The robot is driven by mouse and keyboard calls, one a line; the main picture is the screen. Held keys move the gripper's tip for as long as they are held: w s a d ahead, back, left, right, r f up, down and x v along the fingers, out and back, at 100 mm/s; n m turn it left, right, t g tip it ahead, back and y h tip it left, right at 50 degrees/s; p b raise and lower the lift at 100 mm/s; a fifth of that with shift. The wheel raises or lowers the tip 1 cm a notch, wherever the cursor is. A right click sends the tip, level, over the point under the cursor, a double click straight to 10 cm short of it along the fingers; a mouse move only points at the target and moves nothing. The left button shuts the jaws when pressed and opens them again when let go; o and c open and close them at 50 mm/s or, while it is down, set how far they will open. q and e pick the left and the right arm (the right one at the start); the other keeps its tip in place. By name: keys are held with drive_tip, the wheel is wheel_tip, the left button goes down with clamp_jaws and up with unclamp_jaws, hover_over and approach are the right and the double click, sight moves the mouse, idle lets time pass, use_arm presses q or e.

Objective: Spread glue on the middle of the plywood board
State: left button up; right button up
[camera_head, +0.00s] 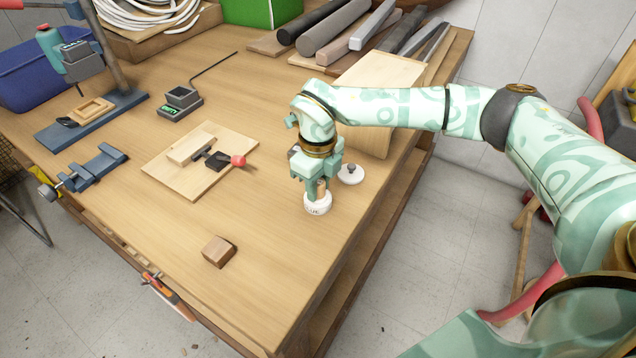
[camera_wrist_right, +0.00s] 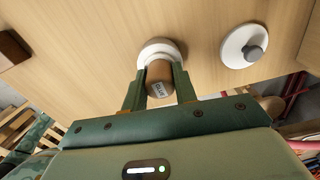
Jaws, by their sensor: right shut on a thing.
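My right gripper (camera_head: 318,190) is shut on a brown, cylindrical wooden handle (camera_wrist_right: 159,73) with a small pale label on its end. The handle stands roughly upright in a white glue pot (camera_head: 317,206) near the bench's right edge; the pot also shows in the right wrist view (camera_wrist_right: 158,47). Whatever is at the handle's lower end is hidden in the pot. A light plywood board (camera_head: 190,187) lies flat to the left, with a small wood block (camera_head: 191,149) and a red-knobbed toggle clamp (camera_head: 225,161) on it. My left gripper is not in view.
A white lid with a grey knob (camera_head: 350,175) lies right of the pot. A brown block (camera_head: 218,251) is nearer the front. A larger pale board (camera_head: 375,72) is behind my right arm. The bench between pot and plywood board is clear.

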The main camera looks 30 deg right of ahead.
drive_tip(key=shift+r+p, duration=3)
drive_tip(key=shift+r, duration=0.55)
drive_tip(key=shift+f, duration=0.1)
